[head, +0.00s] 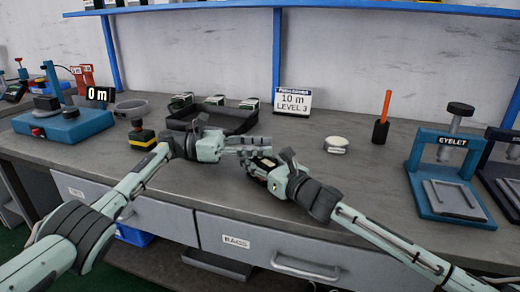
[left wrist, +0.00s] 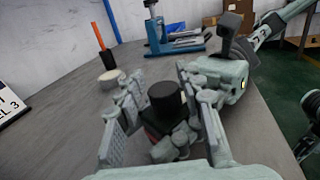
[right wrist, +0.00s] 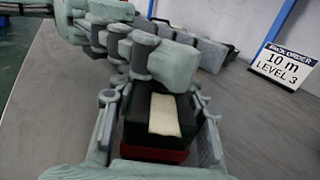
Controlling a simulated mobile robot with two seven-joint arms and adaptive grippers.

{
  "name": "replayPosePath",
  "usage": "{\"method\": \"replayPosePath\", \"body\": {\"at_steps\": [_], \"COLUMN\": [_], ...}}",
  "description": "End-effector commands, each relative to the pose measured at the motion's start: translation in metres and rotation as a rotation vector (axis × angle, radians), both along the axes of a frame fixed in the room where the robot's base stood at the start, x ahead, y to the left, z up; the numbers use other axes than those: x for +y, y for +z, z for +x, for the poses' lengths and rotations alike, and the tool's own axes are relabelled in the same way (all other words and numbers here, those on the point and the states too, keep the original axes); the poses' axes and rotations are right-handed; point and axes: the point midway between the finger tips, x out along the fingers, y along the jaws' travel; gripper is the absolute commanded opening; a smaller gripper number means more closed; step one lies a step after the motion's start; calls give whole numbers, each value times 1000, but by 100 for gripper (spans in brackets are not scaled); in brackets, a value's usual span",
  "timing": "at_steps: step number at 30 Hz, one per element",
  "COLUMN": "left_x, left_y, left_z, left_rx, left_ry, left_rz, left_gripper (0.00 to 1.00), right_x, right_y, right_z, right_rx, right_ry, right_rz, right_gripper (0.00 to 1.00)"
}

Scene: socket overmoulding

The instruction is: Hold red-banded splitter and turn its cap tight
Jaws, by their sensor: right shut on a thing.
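The splitter has a black body with a pale label and a red band (right wrist: 155,150). In the right wrist view, my right gripper (right wrist: 155,125) is shut on its body, one finger on each side. The splitter's round black cap (left wrist: 166,98) shows in the left wrist view between the spread fingers of my left gripper (left wrist: 160,105). The left fingers stand apart, with a visible gap to the cap. In the head view, the left gripper (head: 252,146) meets the right gripper (head: 266,166) above the bench, and they mostly hide the splitter.
A yellow-banded splitter (head: 142,136) stands left on the bench. A dark tray (head: 235,122) with several units lies behind my grippers. The "10 m LEVEL 3" sign (head: 293,101), a white round puck (head: 336,144), an orange-handled tool (head: 383,115) and the EYELET press (head: 445,165) stand around.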

Motion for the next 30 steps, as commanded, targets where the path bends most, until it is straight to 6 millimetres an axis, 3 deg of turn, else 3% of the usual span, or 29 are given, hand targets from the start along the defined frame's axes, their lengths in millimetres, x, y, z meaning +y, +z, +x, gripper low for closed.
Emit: {"method": "replayPosePath", "body": {"at_steps": [2, 13, 24, 30], "left_x": [0, 6, 63, 76], "left_y": [-3, -6, -5, -5], "left_z": [0, 0, 3, 3], "left_rx": [4, 7, 7, 6], "left_ry": [0, 2, 2, 1], "left_rz": [3, 8, 7, 5], "left_gripper": [50, 50, 50, 50], "right_x": [-1, -2, -2, -2], "right_y": [-2, 0, 1, 2], "right_z": [0, 1, 2, 1], "right_rx": [4, 1, -1, -2], "right_ry": [-1, -4, -4, -4], "right_rz": [-1, -1, 0, 0], "right_gripper": [11, 11, 11, 11]}}
